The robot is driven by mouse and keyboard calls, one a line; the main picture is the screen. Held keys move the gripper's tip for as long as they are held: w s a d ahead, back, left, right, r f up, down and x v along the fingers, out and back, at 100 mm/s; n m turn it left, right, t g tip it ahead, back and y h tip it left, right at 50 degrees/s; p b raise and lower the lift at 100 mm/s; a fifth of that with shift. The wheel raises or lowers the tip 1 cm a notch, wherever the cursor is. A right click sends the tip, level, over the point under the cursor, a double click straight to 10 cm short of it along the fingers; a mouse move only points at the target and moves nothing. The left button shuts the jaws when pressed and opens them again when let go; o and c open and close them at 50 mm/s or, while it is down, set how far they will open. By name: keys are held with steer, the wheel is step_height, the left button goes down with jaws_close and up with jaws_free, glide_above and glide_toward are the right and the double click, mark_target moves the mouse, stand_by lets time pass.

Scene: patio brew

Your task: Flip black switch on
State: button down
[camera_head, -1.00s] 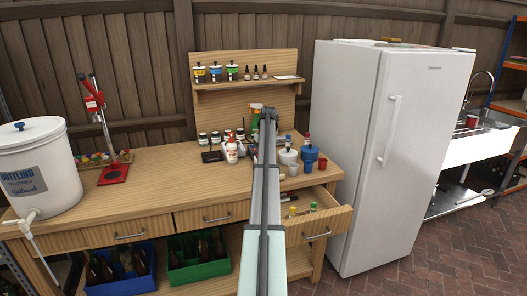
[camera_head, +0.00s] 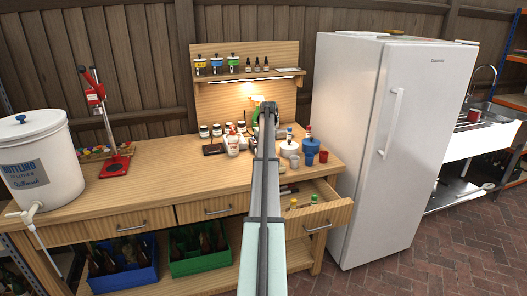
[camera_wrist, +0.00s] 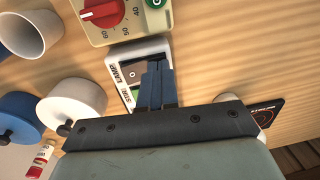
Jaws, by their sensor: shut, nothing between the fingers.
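A small white switch box (camera_wrist: 128,57) lettered "LAMP" lies on the wooden workbench (camera_head: 90,190). It shows in the wrist view under my gripper (camera_wrist: 156,70). My gripper's fingers are shut with nothing between them and are over the box face. They cover much of it, so the black switch cannot be made out clearly. Whether the fingertips touch it I cannot tell. In the head view my gripper (camera_head: 266,108) is over the back of the bench, hiding the box. The lamp strip (camera_head: 270,79) under the shelf glows and lights the back panel.
A box with a red dial (camera_wrist: 102,12) sits beside the switch box. A white lidded jar (camera_wrist: 72,105), a blue jar (camera_wrist: 16,118) and a grey cup (camera_wrist: 28,35) are close by. An open drawer (camera_head: 318,216) juts from the bench front, near the white fridge (camera_head: 375,150).

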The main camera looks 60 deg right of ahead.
steer(key=shift+s+d+r, duration=0.3)
steer(key=shift+s+d, duration=0.15)
step_height(320, 180, up, 14)
steer(key=w+a, duration=0.1)
stand_by(0.8)
steer(key=shift+w+a+f, duration=0.1)
steer(key=shift+w+a, duration=0.05)
steer(key=shift+a, duration=0.05)
